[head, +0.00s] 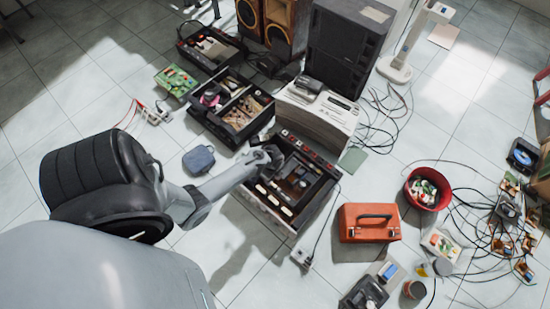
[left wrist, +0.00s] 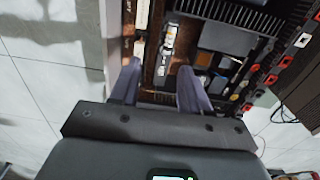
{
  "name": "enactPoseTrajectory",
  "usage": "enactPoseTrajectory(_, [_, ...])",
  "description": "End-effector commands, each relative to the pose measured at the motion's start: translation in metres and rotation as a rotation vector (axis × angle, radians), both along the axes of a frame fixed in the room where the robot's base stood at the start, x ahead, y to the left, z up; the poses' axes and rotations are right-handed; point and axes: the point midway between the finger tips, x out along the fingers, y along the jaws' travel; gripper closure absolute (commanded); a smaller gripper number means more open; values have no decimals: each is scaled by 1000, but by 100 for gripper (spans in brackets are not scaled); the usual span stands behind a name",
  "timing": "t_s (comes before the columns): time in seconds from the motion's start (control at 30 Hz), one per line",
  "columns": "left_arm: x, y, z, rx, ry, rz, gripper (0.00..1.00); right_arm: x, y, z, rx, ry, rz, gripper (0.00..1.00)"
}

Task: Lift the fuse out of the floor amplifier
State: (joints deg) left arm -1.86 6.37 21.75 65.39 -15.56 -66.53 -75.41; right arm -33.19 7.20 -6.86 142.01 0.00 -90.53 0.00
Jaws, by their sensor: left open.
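The floor amplifier (head: 268,209) lies with its top open in the middle of the head view, its insides showing. My left gripper (head: 268,159) is over its upper left part. In the left wrist view the two dark fingers of my left gripper (left wrist: 158,76) are apart over the brown circuit board, with nothing held between them. A small pale, metallic-looking part (left wrist: 168,40), which looks like the fuse in its holder, sits on the board just beyond the fingertips. The fuse cannot be made out in the head view. My right gripper is not in view.
A black heat sink (left wrist: 235,14) and a row of red and white sockets (left wrist: 285,62) lie right of the fingers. A parts box (head: 236,118), a stack of pale equipment (head: 322,112) and an orange case (head: 368,222) stand around the amplifier.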

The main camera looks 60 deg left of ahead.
Motion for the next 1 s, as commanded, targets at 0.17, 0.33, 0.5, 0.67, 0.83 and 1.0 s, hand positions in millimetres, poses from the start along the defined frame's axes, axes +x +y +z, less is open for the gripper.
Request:
enactPoseTrajectory(0.17, [14, 0, -18, 1, -20, 0, 54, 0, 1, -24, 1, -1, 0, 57])
enactPoseTrajectory(0.33, [17, 0, -31, 0, -25, 0, 54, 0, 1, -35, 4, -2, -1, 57])
enactPoseTrajectory(0.5, [17, 0, -55, 0, -24, 0, 54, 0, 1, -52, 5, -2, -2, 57])
enactPoseTrajectory(0.67, [17, 0, -71, 0, -24, 0, 54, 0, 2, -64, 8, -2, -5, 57])
enactPoseTrajectory(0.83, [17, 0, -77, 1, -24, 0, 54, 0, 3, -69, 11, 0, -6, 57])
enactPoseTrajectory(1.0, [17, 1, -95, 0, -24, 0, 54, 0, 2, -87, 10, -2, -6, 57])
